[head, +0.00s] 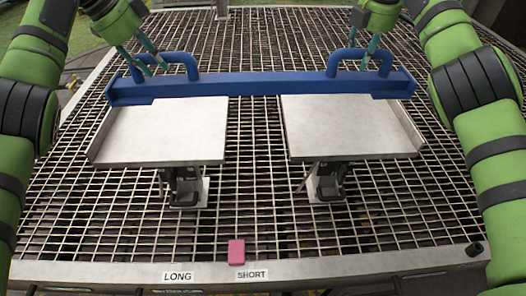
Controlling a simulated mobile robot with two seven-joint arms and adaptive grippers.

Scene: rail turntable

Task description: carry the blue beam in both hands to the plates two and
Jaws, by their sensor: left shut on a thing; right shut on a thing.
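A long blue beam (265,86) with two raised handles spans the picture from left to right. My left gripper (152,66) is shut on the beam's left handle (182,60). My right gripper (368,58) is shut on the right handle (345,58). Two pale grey plates, the left plate (163,132) and the right plate (343,128), lie in front of the beam. The beam's ends overlap the plates' far edges in the view. I cannot tell whether it touches them.
The plates stand on small brackets, a left one (184,190) and a right one (327,186), above a metal grating (255,190). A pink block (236,252) sits on the front rail (120,271) near labels LONG and SHORT. The grating between the plates is bare.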

